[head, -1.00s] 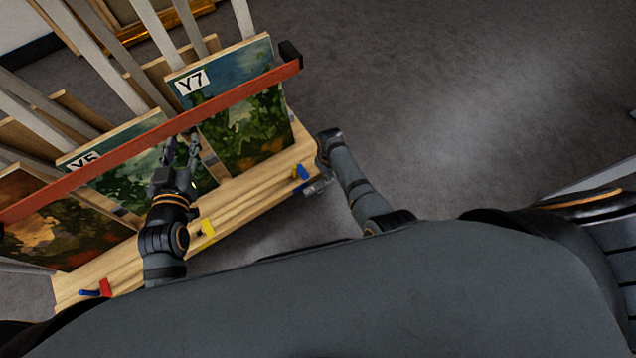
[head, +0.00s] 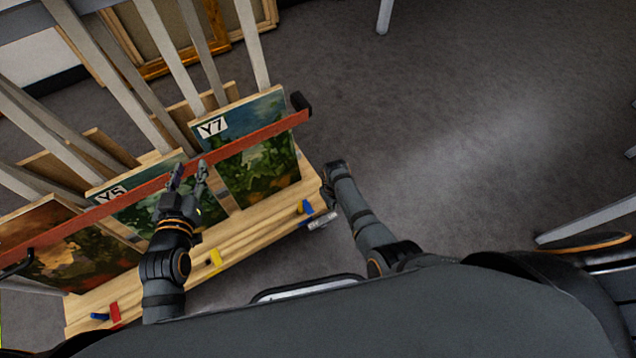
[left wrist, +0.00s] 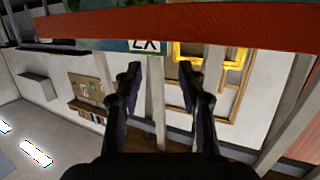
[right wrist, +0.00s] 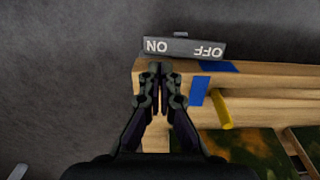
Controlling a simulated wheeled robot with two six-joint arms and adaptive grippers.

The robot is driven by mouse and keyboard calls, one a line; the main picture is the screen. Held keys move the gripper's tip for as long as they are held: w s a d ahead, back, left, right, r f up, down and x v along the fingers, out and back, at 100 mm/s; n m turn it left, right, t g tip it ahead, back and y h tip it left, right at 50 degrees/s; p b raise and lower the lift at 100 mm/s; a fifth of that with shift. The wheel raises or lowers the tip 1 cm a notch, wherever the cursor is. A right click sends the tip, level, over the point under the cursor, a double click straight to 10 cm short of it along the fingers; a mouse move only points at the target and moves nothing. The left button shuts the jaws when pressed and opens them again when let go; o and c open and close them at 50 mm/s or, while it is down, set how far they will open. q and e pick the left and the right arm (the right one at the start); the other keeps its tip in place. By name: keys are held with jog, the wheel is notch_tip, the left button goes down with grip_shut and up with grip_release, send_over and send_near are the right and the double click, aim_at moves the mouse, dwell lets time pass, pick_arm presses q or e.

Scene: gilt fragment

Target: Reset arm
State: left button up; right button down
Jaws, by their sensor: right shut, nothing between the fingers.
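My left gripper (head: 190,167) is open and empty, its fingertips at the red bar (head: 255,136) in front of the paintings. In the left wrist view the parted fingers (left wrist: 160,72) are below the red bar (left wrist: 200,27). My right arm (head: 358,212) reaches down at the right end of the wooden ledge (head: 245,230); its fingers are hard to make out in the head view. In the right wrist view the right gripper (right wrist: 160,72) is shut and empty, close to the ledge's end and a grey ON/OFF switch box (right wrist: 184,48).
Paintings labelled Y7 (head: 262,170) and Y5 (head: 145,212) and an orange-brown one (head: 75,255) stand in the rack behind the bar. Blue (head: 305,207), yellow (head: 214,258) and red (head: 115,311) pieces sit along the ledge. Open grey floor (head: 480,130) lies to the right.

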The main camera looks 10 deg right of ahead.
jog(key=s+d+r+m+t, duration=0.1)
jog(key=s+d+r+m, duration=0.2)
jog(key=s+d, duration=0.5)
jog(key=s+r+t+p, duration=0.2)
jog(key=s+r, duration=0.7)
jog(key=r, duration=0.3)
pick_arm(q)
jog(key=s+a+f+g+y+p, duration=0.1)
jog(key=s+a+f+g+p, duration=0.2)
jog(key=s+f+g+p, duration=1.45)
jog(key=s+a+f+t+p, duration=0.1)
jog(key=s+a+f+p, duration=0.1)
jog(key=s+p, duration=0.3)
jog(key=s+a+f+t+p, duration=0.2)
jog(key=s+p, duration=0.4)
jog(key=s, duration=0.6)
jog(key=shift+f+y, duration=0.35)
jog(key=shift+y, duration=0.05)
pick_arm(e)
jog(key=s+d+f+g, duration=0.1)
jog(key=s+d, duration=0.2)
jog(key=s, duration=0.6)
jog(key=s+d+f, duration=0.2)
jog(key=s+d, duration=0.1)
jog(key=s, duration=0.6)
jog(key=shift+d+m+g+h, duration=0.3)
jog(key=shift+d+g+h, duration=0.1)
